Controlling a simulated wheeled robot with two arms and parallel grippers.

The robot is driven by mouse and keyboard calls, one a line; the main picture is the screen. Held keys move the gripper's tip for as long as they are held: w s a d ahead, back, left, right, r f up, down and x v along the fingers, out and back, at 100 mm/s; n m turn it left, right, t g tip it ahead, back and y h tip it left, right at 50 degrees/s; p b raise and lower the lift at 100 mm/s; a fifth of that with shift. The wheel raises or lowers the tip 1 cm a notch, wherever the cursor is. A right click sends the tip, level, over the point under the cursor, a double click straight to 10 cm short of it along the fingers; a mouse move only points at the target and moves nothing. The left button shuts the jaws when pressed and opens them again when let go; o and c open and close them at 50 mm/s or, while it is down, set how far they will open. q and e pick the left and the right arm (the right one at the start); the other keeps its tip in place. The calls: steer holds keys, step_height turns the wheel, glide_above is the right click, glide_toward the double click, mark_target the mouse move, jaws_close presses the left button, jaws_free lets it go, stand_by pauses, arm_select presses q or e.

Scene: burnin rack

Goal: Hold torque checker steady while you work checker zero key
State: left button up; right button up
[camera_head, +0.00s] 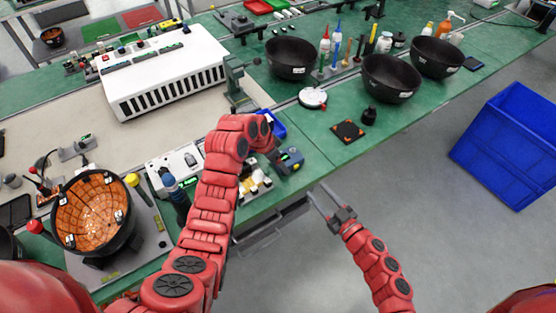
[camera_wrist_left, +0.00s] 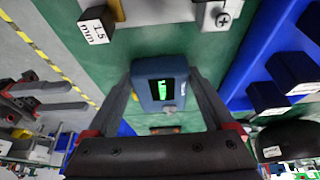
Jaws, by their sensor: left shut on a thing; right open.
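The torque checker (camera_head: 291,160) is a small blue-grey box at the front edge of the green bench. In the left wrist view the torque checker (camera_wrist_left: 160,92) shows a lit green display. My left gripper (camera_head: 277,153) is shut on it, with one finger along each side in the left wrist view (camera_wrist_left: 161,85). The zero key cannot be made out clearly; small marks show below the display. My right gripper (camera_head: 318,191) is open and empty, beyond the bench edge, to the right of and below the checker in the head view. It also shows in the left wrist view (camera_wrist_left: 38,97).
A blue bin (camera_head: 275,125) and small light blocks (camera_head: 257,184) sit close to the checker. A white slotted unit (camera_head: 165,75) and black bowls (camera_head: 391,78) stand farther back. A large blue crate (camera_head: 512,145) is on the floor at right. Free floor lies around my right gripper.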

steer(key=shift+c, duration=0.3)
steer(key=shift+n, duration=0.4)
steer(key=c, duration=0.5)
steer(key=shift+s+d+n, duration=0.15)
steer(key=shift+n, duration=0.45)
steer(key=shift+c, duration=1.1)
steer(key=n, duration=0.4)
steer(key=s+n, duration=0.1)
steer(key=n, duration=0.2)
steer(key=shift+d, duration=0.35)
jaws_close()
steer(key=s+n, duration=0.1)
steer(key=n, duration=0.7)
steer(key=s+d+n, duration=0.1)
steer(key=n, duration=0.8)
steer(key=s+d+n, duration=0.1)
steer(key=n, duration=0.7)
steer(key=shift+n, duration=0.3)
